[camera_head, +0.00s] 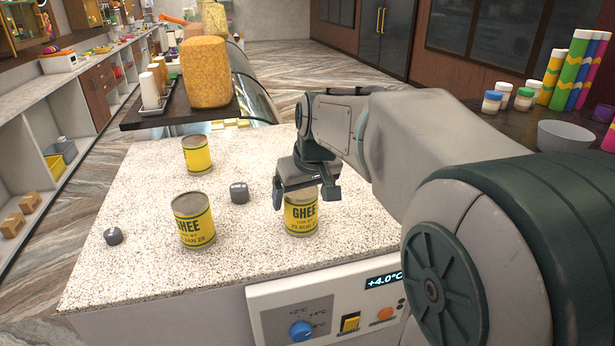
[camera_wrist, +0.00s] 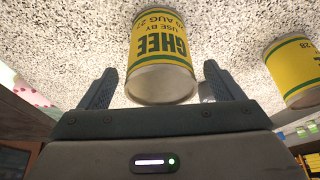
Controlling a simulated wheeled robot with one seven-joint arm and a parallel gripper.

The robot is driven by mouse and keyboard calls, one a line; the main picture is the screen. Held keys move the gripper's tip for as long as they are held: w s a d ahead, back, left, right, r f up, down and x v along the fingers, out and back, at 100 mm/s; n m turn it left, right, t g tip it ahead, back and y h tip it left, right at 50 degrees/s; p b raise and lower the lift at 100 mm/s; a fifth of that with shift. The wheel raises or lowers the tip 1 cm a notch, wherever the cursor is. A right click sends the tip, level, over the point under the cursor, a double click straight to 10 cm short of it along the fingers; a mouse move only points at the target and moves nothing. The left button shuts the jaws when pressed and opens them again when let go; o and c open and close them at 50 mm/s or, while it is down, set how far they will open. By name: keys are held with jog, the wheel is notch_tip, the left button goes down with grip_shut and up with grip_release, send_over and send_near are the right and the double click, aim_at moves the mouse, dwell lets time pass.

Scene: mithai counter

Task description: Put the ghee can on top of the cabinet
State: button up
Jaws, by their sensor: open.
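Three yellow ghee cans stand upright on a white speckled counter top (camera_head: 130,215). The right can (camera_head: 301,218) is beneath my gripper (camera_head: 305,193), its top hidden; its label shows an AUG date. The front left can (camera_head: 194,226) reads JAN 28, and a third can (camera_head: 196,155) stands behind it. My gripper is open. In the wrist view the AUG can (camera_wrist: 160,50) appears between and beyond the fingertips (camera_wrist: 162,85), with gaps at both sides; another can (camera_wrist: 297,72) is at the right. I cannot tell which furniture is the cabinet.
Two small grey objects, one cylindrical (camera_head: 113,236) and one darker (camera_head: 239,192), are on the counter. A control panel (camera_head: 320,312) reading +4.0°C is on its front. A dark shelf (camera_head: 185,112) with a large yellow jar (camera_head: 206,72) stands behind.

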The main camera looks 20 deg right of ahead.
jog(key=v, duration=0.8)
jog(key=s+f+m, duration=0.1)
jog(key=s+f, duration=1.5)
jog(key=s, duration=0.1)
jog(key=shift+s+a+f+m+g+h+b, duration=0.2)
jog(key=shift+a+m+g+h+b, duration=0.1)
jog(key=shift+m+g+b, duration=0.15)
